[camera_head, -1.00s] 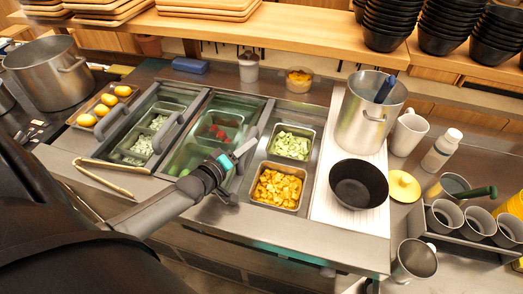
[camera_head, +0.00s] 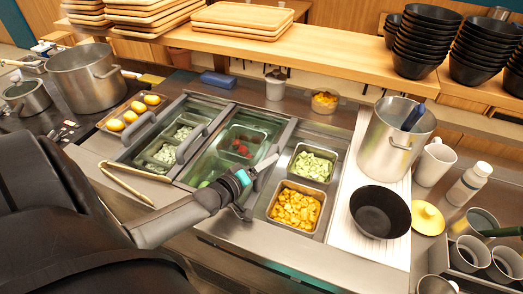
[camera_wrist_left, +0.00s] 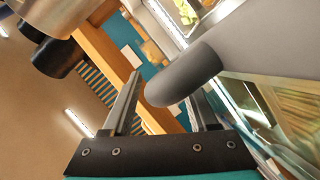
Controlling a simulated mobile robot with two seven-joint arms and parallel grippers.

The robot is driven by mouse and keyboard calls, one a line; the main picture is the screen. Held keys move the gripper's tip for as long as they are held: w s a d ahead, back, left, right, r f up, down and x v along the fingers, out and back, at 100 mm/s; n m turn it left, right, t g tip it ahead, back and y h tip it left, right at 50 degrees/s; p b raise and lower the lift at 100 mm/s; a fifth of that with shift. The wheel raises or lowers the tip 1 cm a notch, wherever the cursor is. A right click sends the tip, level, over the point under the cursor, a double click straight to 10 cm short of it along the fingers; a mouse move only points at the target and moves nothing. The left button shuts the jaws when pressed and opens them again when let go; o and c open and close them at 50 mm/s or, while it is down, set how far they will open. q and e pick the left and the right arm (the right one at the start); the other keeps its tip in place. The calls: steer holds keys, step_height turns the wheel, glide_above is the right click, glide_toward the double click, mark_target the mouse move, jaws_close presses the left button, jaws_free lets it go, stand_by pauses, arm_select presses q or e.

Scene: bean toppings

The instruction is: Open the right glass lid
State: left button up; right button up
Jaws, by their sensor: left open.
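The right glass lid (camera_head: 210,167) lies over a well with a tray of red pieces (camera_head: 240,144) and some green food, seen through the greenish pane. The left glass lid (camera_head: 160,137) lies beside it. Grey bar handles show at the left (camera_head: 138,131) and between the lids (camera_head: 191,143). My left gripper (camera_head: 256,185) is at the right side of the right lid, beside the uncovered well. In the left wrist view its open fingers (camera_wrist_left: 165,105) stand on either side of a grey rounded bar (camera_wrist_left: 188,76) that looks like a handle. Contact cannot be told.
Trays of green cubes (camera_head: 313,165) and orange cubes (camera_head: 296,207) sit in the open well. A black bowl (camera_head: 380,212) and a steel pot (camera_head: 394,142) stand on the white board right of it. Tongs (camera_head: 127,184) lie on the front left edge.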

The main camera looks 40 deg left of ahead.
arm_select(q)
steer(key=p+v, duration=0.1)
steer(key=v, duration=1.4)
steer(key=shift+s+p, duration=0.1)
steer(key=shift+p, duration=0.3)
